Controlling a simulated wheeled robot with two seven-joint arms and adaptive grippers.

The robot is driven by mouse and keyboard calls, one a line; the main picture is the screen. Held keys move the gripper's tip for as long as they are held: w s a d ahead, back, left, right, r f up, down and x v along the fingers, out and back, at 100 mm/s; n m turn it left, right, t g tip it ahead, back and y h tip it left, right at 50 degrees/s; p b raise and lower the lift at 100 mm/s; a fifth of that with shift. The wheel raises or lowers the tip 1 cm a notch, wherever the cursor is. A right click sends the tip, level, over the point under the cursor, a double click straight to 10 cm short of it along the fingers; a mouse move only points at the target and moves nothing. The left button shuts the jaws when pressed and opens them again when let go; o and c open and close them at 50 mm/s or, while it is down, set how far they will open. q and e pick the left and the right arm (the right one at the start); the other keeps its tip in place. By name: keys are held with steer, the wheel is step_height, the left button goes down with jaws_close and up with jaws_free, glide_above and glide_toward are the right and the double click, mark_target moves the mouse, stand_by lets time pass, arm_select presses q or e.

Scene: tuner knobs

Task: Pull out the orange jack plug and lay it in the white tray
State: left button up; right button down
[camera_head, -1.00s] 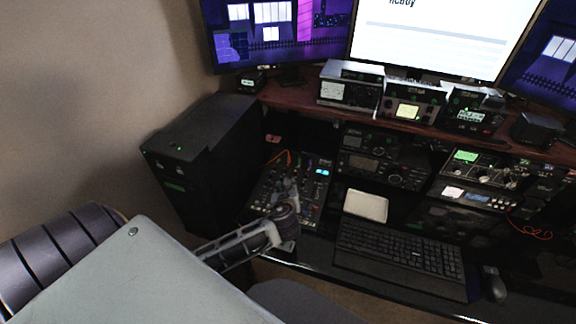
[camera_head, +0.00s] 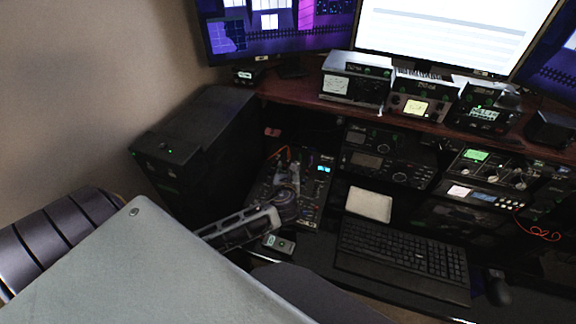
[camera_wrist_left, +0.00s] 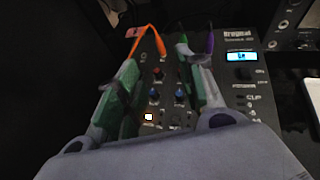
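The orange jack plug's cable (camera_head: 280,152) arches at the back left of the black mixer (camera_head: 314,205). In the left wrist view the orange cable (camera_wrist_left: 143,38) runs down beside the tip of the left-hand finger, and the plug's lower end is hidden or too dark to tell. My left gripper (camera_head: 288,178) is over the mixer. Its green-padded fingers are apart in the left wrist view (camera_wrist_left: 163,66), with mixer knobs showing between them and nothing held. The white tray (camera_head: 369,206) lies empty right of the mixer, behind the keyboard. My right gripper is not in view.
A purple cable (camera_wrist_left: 211,42) rises beside the right-hand finger. A black keyboard (camera_head: 402,254) lies in front of the tray. Radio units (camera_head: 386,160) stand behind it, and a black tower case (camera_head: 195,140) stands left of the mixer. A small device (camera_head: 279,243) lies near the desk edge.

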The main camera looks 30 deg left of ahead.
mark_target(289, 154)
arm_select(q)
steer(key=shift+x, duration=6.85)
steer(key=shift+w+r, duration=0.1)
steer(key=shift+c, duration=0.5)
jaws_close()
